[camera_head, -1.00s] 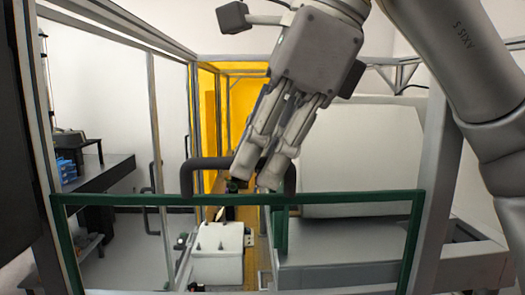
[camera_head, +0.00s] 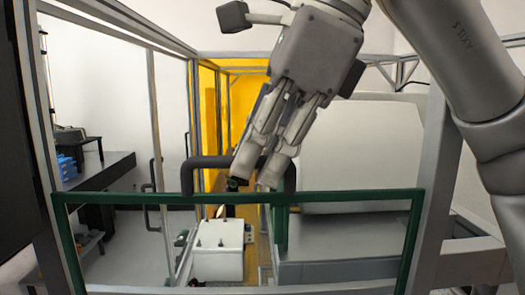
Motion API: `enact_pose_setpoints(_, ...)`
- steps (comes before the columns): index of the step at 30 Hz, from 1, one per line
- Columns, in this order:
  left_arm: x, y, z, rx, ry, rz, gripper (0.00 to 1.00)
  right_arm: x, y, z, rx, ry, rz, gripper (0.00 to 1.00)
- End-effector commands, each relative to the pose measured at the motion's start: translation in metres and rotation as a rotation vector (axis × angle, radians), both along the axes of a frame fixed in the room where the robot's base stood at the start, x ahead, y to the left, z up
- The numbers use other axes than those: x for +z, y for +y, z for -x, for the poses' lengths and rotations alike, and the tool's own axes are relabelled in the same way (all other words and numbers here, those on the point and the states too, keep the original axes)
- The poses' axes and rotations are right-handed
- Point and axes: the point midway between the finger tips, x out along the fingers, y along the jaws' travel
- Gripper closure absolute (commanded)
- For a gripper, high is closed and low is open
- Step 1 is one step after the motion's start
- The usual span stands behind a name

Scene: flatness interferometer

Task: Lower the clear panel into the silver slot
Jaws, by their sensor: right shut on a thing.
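The clear panel (camera_head: 340,240) is a see-through sheet with a green edge, upright in front of me; its lower edge is out of view. A dark bar handle (camera_head: 208,162) stands at its top edge. My right gripper (camera_head: 253,183) comes down from above and is shut on this handle, hiding its middle. Silver posts stand at the panel's left (camera_head: 42,140) and right (camera_head: 440,180). I cannot make out the silver slot itself or tell whether the panel's sides are inside it. My left gripper is not in view.
Behind the panel are a white box (camera_head: 218,262), a grey block (camera_head: 340,246) and a large pale housing (camera_head: 362,150). A dark bench (camera_head: 105,170) stands at the left. Yellow panels (camera_head: 240,110) close off the back.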

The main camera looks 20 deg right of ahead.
Motion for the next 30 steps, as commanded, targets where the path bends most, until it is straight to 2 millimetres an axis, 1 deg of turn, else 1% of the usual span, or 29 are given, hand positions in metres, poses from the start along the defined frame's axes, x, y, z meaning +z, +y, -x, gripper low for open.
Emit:
enact_pose_setpoints(3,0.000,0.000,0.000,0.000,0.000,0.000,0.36,0.002,0.000,0.000,0.000,-0.003,-0.004,1.00)
enact_pose_setpoints(8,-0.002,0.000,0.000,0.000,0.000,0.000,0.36,-0.001,0.000,0.000,0.000,-0.003,-0.004,1.00)
enact_pose_setpoints(30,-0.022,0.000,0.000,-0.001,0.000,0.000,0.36,-0.027,0.000,0.000,-0.001,-0.003,-0.005,1.00)
